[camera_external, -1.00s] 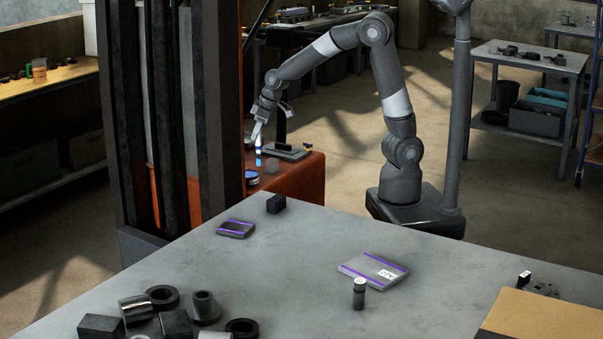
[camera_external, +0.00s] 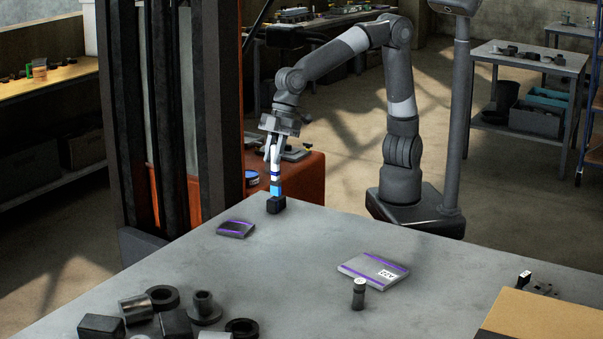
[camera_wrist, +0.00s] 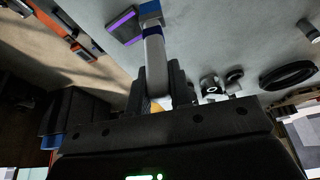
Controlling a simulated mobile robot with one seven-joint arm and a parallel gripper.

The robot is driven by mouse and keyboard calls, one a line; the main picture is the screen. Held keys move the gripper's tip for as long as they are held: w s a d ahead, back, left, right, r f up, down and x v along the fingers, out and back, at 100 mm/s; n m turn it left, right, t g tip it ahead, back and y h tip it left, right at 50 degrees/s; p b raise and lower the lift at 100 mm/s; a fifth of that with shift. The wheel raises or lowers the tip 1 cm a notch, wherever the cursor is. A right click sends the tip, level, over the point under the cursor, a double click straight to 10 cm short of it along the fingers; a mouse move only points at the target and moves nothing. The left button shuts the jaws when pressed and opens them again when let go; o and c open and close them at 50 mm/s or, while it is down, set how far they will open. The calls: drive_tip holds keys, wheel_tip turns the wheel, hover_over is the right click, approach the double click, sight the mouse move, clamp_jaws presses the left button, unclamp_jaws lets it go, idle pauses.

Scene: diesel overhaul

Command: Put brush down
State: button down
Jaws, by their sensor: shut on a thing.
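The brush (camera_external: 275,187) is a slim rod with a white handle and a blue lower part. My gripper (camera_external: 275,152) is shut on its upper part and holds it roughly upright.
A small purple-striped pad (camera_external: 236,228) lies close to the block on the grey table (camera_external: 300,270). A larger striped pad (camera_external: 373,270) and a small dark cylinder (camera_external: 359,293) lie further right. Several dark cylinders and rings (camera_external: 163,297) crowd the front left. A dark upright column stands left.

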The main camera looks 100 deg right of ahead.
drive_tip(key=s+a+f, duration=0.1)
drive_tip(key=a+f, duration=0.4)
drive_tip(key=a, duration=0.2)
drive_tip(key=s+a+f+n, duration=0.1)
drive_tip(key=s+a+f, duration=0.1)
drive_tip(key=a+f, duration=0.3)
drive_tip(key=shift+s+a, duration=0.25)
drive_tip(key=shift+a, duration=1.55)
drive_tip(key=shift+f, duration=0.1)
drive_tip(key=c, duration=1.3)
unclamp_jaws()
drive_tip(key=v, duration=1.2)
drive_tip(key=shift+w, duration=0.2)
drive_tip(key=shift+d, duration=0.1)
